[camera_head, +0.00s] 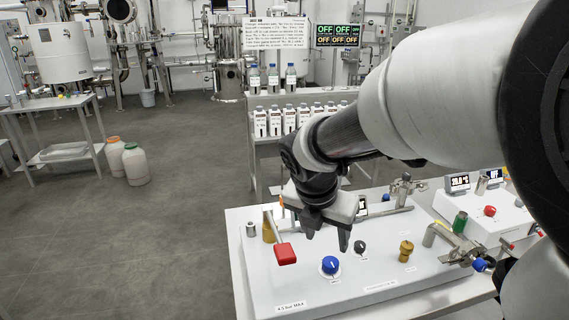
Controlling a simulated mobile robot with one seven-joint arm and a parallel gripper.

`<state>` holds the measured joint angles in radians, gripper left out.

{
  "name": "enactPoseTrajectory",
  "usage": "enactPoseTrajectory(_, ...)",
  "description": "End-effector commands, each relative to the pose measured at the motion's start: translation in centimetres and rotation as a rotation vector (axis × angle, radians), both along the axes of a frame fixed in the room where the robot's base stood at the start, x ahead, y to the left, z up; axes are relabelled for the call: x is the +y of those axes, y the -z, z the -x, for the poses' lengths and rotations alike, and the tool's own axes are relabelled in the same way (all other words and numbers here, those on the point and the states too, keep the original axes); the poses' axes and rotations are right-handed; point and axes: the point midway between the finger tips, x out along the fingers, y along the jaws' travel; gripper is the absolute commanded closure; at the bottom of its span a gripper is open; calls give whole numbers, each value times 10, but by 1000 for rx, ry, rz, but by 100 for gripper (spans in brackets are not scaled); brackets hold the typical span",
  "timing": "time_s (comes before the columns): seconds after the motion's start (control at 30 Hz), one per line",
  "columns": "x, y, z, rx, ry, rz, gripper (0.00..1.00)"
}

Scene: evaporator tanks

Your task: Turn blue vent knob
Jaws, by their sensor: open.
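The blue vent knob (330,265) sits on the sloped top of the white control panel (270,278), near its front. It is round, with a light pointer mark on top and a small label beside it. My gripper (327,239) points down just above and behind the knob, with its two dark fingers apart and nothing between them. The fingers look clear of the knob, though the exact height gap cannot be told. My arm reaches in from the right and hides part of the panel's back.
A red-handled lever (286,253) stands left of the blue knob. A black knob (360,247) and a brass knob (406,250) are to its right. A metal valve assembly (458,246) lies at the panel's right. A shelf with bottles (290,120) stands behind; floor at left is open.

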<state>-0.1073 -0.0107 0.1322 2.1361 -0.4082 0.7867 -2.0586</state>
Motion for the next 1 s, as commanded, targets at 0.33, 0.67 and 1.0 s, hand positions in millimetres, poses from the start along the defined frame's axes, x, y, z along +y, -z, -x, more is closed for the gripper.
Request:
enactPoseTrajectory(0.33,-17,74,-23,3,4,-1,49)
enactPoseTrajectory(0.67,-24,107,-36,0,2,-1,49)
enactPoseTrajectory(1.0,-25,108,-37,-1,2,-2,52)
